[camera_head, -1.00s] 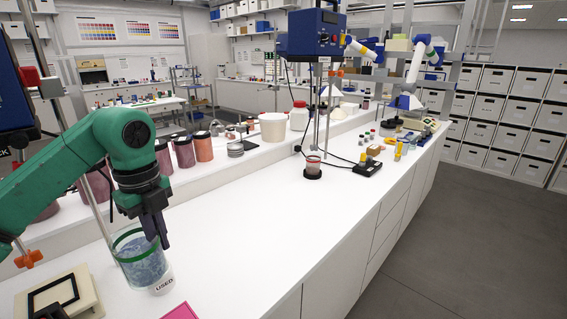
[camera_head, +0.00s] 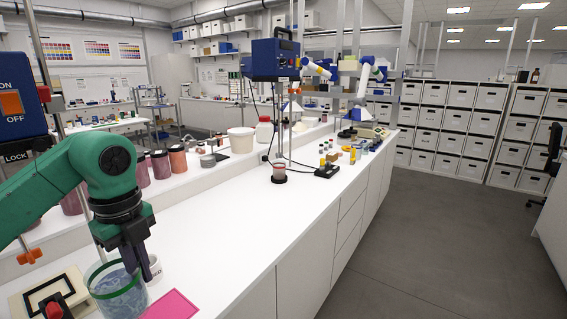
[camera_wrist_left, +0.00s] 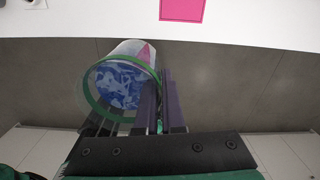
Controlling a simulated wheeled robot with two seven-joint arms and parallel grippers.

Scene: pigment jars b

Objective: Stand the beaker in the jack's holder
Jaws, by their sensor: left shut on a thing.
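The beaker (camera_head: 120,292) is clear with a green rim and blue marbled contents. It is at the lower left of the head view. My left gripper (camera_head: 150,268) is shut on its wall, with the fingers at the right side of the rim. In the left wrist view, the beaker (camera_wrist_left: 120,86) is tilted in the picture beside the gripper's fingers (camera_wrist_left: 160,108), against grey floor. A beige plate with a black square frame (camera_head: 30,298) stands left of the beaker; it may be the jack with its holder. A red knob (camera_head: 54,309) shows there. My right gripper is out of view.
A pink sheet (camera_head: 172,306) lies right of the beaker, near the bench edge. A white cup (camera_head: 155,266) stands behind the gripper. Pigment jars (camera_head: 160,164) line the bench's back. A blue stirrer (camera_head: 272,60) stands farther along. The middle bench is clear.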

